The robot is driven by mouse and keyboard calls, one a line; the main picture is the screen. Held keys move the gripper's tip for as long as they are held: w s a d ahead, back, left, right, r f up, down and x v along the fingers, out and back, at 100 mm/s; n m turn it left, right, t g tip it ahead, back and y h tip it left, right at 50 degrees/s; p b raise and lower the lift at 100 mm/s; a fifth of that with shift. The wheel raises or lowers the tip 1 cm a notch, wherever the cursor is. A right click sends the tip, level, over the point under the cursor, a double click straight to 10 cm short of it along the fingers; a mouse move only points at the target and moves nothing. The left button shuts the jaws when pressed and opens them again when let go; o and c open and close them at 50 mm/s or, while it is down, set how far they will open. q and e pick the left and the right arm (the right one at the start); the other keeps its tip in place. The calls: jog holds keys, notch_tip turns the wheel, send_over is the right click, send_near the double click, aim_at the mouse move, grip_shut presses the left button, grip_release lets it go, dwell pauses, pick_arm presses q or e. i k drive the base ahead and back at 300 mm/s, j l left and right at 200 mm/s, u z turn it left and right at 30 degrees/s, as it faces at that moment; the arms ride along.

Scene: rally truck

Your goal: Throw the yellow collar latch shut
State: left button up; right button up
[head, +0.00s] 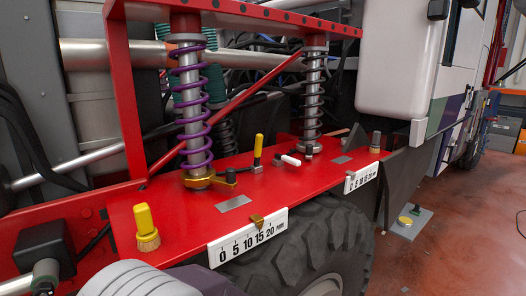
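A latch with an upright yellow handle (258,146) stands on the red deck (300,185) in the head view. A dark link (238,181) runs from its foot towards a gold collar (199,180) at the bottom of the purple-spring damper (192,105). A small yellow piece (230,175) sits at the collar's right side. Whether the collar is clamped is too small to tell. A second latch, with a white handle (291,160), lies nearly flat to the right, near the dark-spring damper (313,95). Neither of my grippers shows.
A yellow-handled brush (146,227) stands at the deck's front left. White scales (248,237) and (361,177) hang on the deck's front edge above a large tyre (310,245). A red frame bar (230,115) slants behind the latch.

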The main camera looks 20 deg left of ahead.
aim_at(259, 137)
jog(key=i+l+u, duration=0.15)
jog(key=u, duration=0.3)
jog(key=i+l+u, duration=0.2)
jog(key=u, duration=0.25)
jog(key=i+l+u, duration=0.1)
jog(key=l+u, duration=0.2)
jog(key=u, duration=0.15)
